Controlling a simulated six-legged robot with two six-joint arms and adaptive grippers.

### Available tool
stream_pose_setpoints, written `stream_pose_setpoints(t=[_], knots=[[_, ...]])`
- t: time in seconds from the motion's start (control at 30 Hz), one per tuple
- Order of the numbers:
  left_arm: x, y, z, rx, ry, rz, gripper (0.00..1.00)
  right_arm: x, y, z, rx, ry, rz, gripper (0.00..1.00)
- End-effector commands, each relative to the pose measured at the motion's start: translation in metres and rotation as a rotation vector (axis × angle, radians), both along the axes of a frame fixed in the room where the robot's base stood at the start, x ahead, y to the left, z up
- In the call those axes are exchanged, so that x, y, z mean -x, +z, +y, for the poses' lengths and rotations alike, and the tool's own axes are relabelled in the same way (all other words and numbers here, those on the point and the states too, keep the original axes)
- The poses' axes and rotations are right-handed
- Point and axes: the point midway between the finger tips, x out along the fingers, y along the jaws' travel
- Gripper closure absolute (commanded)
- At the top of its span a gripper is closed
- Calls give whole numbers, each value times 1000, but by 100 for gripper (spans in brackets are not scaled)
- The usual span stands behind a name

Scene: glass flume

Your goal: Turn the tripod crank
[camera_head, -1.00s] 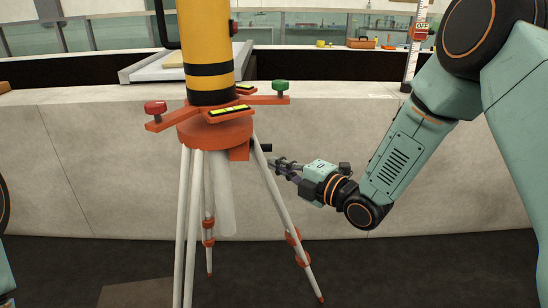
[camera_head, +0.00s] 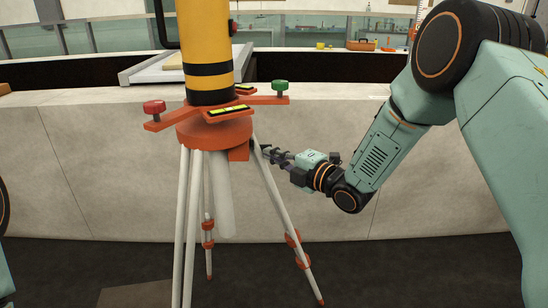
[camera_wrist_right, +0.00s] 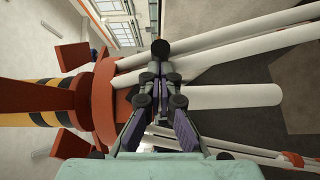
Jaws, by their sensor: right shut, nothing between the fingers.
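The tripod (camera_head: 214,132) has an orange head, white legs and a yellow-and-black column (camera_head: 208,50) on top. In the head view my right gripper (camera_head: 267,152) is at the right of the tripod head, beside its orange block (camera_head: 238,153). Its fingertips overlap the dark crank there, so most of the crank is hidden. In the right wrist view a black round crank knob (camera_wrist_right: 160,47) shows just beyond the fingertips (camera_wrist_right: 160,72). The fingers are together with nothing between them. I cannot tell whether they touch the knob. My left gripper is out of view.
Red (camera_head: 154,107) and green (camera_head: 281,86) knobs sit on the tripod's orange arms. The tripod legs spread close below my right gripper. A pale low wall (camera_head: 350,130) runs behind. The floor at the right is clear.

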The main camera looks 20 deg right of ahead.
Motion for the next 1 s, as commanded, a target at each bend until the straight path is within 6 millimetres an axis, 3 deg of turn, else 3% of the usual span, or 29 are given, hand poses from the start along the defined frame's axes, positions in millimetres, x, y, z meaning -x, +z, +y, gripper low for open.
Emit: stream_pose_setpoints(t=[0.2, 0.4, 1.0], knots=[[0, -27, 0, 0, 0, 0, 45, -4, -5, -2, 29, -1, -104, 100], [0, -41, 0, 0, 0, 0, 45, -7, -1, -2, 52, -1, -183, 100], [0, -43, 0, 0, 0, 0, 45, -8, 2, -2, 58, -2, -206, 100]])
